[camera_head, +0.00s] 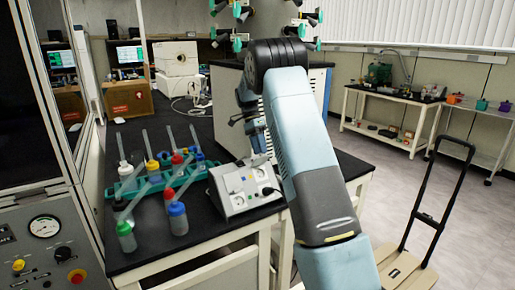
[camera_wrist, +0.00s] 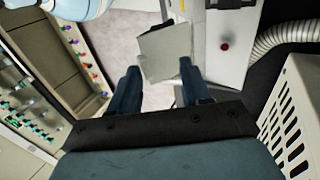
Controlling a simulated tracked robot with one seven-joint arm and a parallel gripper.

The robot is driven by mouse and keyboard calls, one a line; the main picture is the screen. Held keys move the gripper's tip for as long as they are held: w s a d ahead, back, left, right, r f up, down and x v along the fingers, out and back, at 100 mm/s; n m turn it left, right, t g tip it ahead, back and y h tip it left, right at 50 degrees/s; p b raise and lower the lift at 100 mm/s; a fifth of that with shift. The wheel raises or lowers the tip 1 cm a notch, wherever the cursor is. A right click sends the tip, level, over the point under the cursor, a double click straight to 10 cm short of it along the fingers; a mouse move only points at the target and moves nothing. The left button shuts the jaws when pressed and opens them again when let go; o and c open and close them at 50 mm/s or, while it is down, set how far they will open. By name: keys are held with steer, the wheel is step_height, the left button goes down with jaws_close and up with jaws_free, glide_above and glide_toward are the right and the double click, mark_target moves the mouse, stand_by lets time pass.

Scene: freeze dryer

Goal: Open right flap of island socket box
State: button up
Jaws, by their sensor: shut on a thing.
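The island socket box (camera_head: 243,196) is a light grey unit with a sloping face and round sockets, at the bench's right edge in the head view. My gripper (camera_head: 260,148) is just above the upper right of the box, partly behind my own arm. In the wrist view a grey square flap (camera_wrist: 165,52) sits tilted at my fingertips, and the gripper (camera_wrist: 160,76) is shut on it. The contact at the box itself is too small to make out in the head view.
A green rack (camera_head: 155,178) with several capped bottles stands left of the box on the black bench (camera_head: 200,235). A dryer panel with a gauge (camera_head: 44,226) is at the left. A hand trolley (camera_head: 440,195) stands on the floor at the right. Open floor lies beyond it.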

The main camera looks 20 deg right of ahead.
steer(key=shift+w+a+f, duration=0.1)
steer(key=shift+a+f, duration=0.1)
steer(key=shift+f, duration=0.05)
steer(key=shift+w+r, duration=0.15)
steer(key=shift+r, duration=0.05)
steer(key=shift+c, duration=0.2)
steer(key=d+v, duration=0.1)
steer(key=v, duration=1.2)
steer(key=shift+a+r, duration=0.3)
steer(key=shift+a, duration=0.05)
